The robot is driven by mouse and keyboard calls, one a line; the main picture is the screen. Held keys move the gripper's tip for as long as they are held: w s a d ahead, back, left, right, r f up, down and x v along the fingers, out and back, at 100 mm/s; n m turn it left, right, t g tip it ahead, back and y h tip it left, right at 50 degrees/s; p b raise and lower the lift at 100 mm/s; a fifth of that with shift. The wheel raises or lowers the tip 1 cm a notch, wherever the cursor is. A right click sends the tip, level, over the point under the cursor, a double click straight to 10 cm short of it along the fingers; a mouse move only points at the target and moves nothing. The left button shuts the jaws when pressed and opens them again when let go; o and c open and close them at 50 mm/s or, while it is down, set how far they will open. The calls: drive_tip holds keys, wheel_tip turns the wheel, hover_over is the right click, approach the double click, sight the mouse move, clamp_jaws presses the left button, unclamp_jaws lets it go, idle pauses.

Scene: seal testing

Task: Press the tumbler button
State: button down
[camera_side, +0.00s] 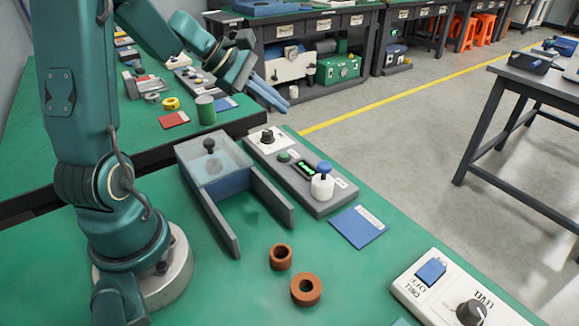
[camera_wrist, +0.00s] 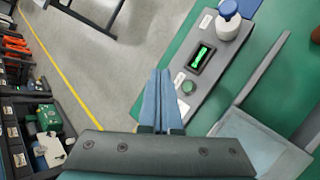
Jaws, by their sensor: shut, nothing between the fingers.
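A grey panel (camera_side: 318,206) on the green table carries a round green button (camera_side: 284,157), a lit green display (camera_side: 305,170) and a black knob (camera_side: 267,137). A white box (camera_side: 408,287) at the lower right has a blue rocker switch (camera_side: 431,271) and a dial (camera_side: 470,312). I cannot tell which control is the tumbler button. My gripper (camera_side: 284,106) is shut and empty, raised above and behind the panel's far end. In the wrist view its fingertips (camera_wrist: 160,72) appear just left of the green button (camera_wrist: 188,87), apart from it.
A white container with a blue lid (camera_side: 323,187) stands at the panel's near end. Beside the panel is a clear-lidded fixture (camera_side: 213,164) with two grey side walls. Two brown rings (camera_side: 306,289) and a blue card (camera_side: 358,226) lie on the table.

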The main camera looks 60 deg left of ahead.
drive_tip(key=shift+f, duration=4.4)
drive_tip(key=shift+f, duration=0.4)
drive_tip(key=shift+f, duration=0.35)
drive_tip(key=shift+r, duration=0.8)
drive_tip(key=shift+r, duration=2.5)
